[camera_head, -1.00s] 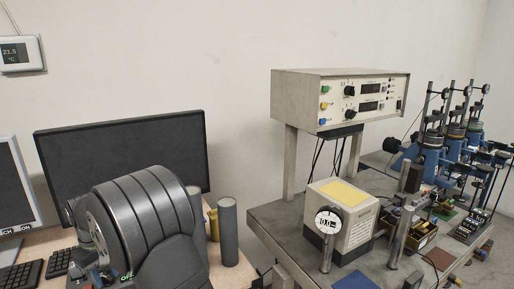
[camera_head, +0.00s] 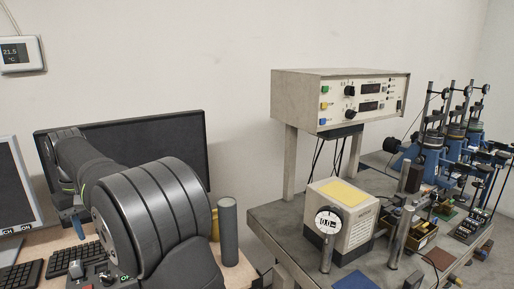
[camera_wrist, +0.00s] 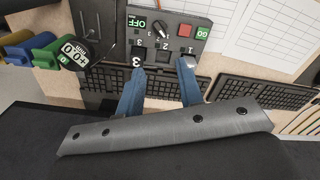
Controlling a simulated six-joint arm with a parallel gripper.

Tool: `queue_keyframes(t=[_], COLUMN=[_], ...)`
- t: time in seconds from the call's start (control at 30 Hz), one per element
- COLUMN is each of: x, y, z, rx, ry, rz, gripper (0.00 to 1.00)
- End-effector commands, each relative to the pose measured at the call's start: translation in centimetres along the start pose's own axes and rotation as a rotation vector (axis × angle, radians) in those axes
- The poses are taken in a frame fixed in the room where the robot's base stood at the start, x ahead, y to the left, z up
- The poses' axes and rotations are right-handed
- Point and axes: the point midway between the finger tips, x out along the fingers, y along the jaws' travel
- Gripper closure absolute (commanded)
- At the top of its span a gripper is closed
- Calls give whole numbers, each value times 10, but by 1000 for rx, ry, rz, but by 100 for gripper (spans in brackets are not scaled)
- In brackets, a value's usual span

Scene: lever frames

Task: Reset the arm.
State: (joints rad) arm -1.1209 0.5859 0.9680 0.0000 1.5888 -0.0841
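My arm fills the lower left of the head view, its large dark joint in front and its forearm reaching back to the left before the monitor. My gripper (camera_wrist: 162,68) shows in the wrist view as two blue fingers. They stand apart with nothing held between them. The fingertips are over the near edge of a dark control box (camera_wrist: 152,33). In the head view, a blue part of my gripper (camera_head: 73,223) hangs down above the desk at the left. Whether the fingers touch the box cannot be told.
The control box has a green OFF label, a black knob, a red button and a GO label. Keyboards (camera_wrist: 262,95) lie nearby. Coloured cylinders stand left in the wrist view. A monitor (camera_head: 165,135) stands behind my arm. A grey bench (camera_head: 275,222) with instruments is at right.

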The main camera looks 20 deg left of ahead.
Motion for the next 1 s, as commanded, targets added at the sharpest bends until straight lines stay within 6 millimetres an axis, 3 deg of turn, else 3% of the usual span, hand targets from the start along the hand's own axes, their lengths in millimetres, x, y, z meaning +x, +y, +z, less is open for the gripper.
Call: queue_keyframes(t=[0.6, 1.0], x=[81, 100], y=[1, 1], z=[-6, -5], rx=[498, 630], ry=[-1, 1], rz=[0, 0], gripper=[66, 66])
